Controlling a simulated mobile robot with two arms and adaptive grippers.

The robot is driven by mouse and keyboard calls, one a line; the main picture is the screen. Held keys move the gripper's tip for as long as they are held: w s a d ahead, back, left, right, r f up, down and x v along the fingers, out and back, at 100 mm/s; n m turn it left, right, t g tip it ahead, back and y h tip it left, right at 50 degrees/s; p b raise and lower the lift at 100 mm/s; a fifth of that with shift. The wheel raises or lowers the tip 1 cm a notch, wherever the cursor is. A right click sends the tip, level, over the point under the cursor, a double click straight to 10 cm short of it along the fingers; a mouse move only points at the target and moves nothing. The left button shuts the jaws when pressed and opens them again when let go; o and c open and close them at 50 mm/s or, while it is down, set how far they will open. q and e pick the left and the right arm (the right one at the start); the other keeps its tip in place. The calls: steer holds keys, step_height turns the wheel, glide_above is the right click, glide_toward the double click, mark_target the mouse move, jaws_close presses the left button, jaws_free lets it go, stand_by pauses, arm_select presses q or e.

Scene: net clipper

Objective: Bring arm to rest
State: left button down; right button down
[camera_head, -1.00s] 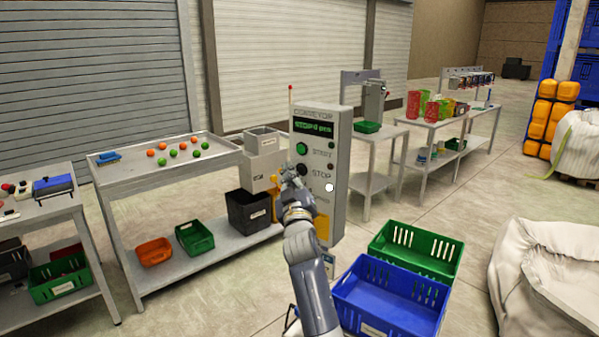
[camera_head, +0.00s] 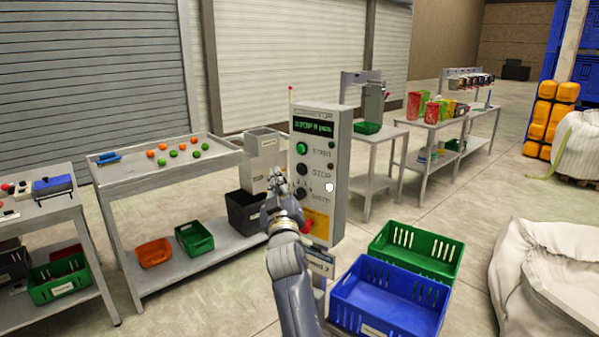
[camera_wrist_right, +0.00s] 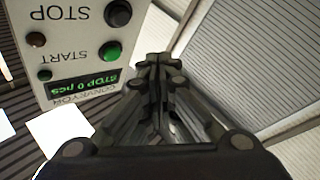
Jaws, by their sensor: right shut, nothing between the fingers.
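My right gripper (camera_head: 277,183) is shut and empty, in front of and a little left of the conveyor control box in the head view. It also shows in the right wrist view (camera_wrist_right: 160,65), with its fingers together and apart from the panel. The grey control box (camera_head: 320,160) stands upright with a green START button (camera_head: 302,148), a dark STOP button (camera_head: 302,170) and a green-lit display (camera_head: 313,128) that reads STOP 0 pcs in the wrist view. My left gripper is not in view.
Left of the box is a grey table (camera_head: 115,172) with orange and green balls. A blue crate (camera_head: 385,318) and a green crate (camera_head: 440,268) stand on the floor at right, near my right arm. A white bulk bag (camera_head: 545,275) stands further right. More tables line the back.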

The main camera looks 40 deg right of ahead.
stand_by(0.7)
steer(key=s+a+f+n+g+y, duration=0.15)
steer(key=a+f+y, duration=0.3)
steer(key=f, duration=1.45)
steer(key=w+a+f+n+g+y, duration=0.1)
steer(key=a+f+n+g+y, duration=0.35)
steer(key=f, duration=1.35)
steer(key=s+a+f+m+g, duration=0.1)
steer(key=s+a+f, duration=0.2)
steer(key=s+f, duration=0.35)
steer(key=s+a+f+m+g, duration=0.15)
steer(key=s+f, duration=0.25)
steer(key=f, duration=0.6)
steer(key=s+a+f+g+y, duration=0.1)
steer(key=s+a+f+g, duration=0.1)
steer(key=s+f, duration=0.65)
steer(key=s+a+f+g, duration=0.2)
steer(key=s+f, duration=0.6)
steer(key=s, duration=0.2)
steer(key=s+f+g, duration=0.1)
steer(key=s+f, duration=0.2)
steer(key=s, duration=0.7)
steer(key=s+f+g, duration=0.2)
steer(key=s+f, duration=0.1)
steer(key=s, duration=0.7)
steer(key=s+f+g, duration=0.2)
steer(key=s+f, duration=0.1)
steer(key=s, duration=0.7)
steer(key=shift+s+f+m, duration=0.25)
steer(key=shift+m, duration=0.1)
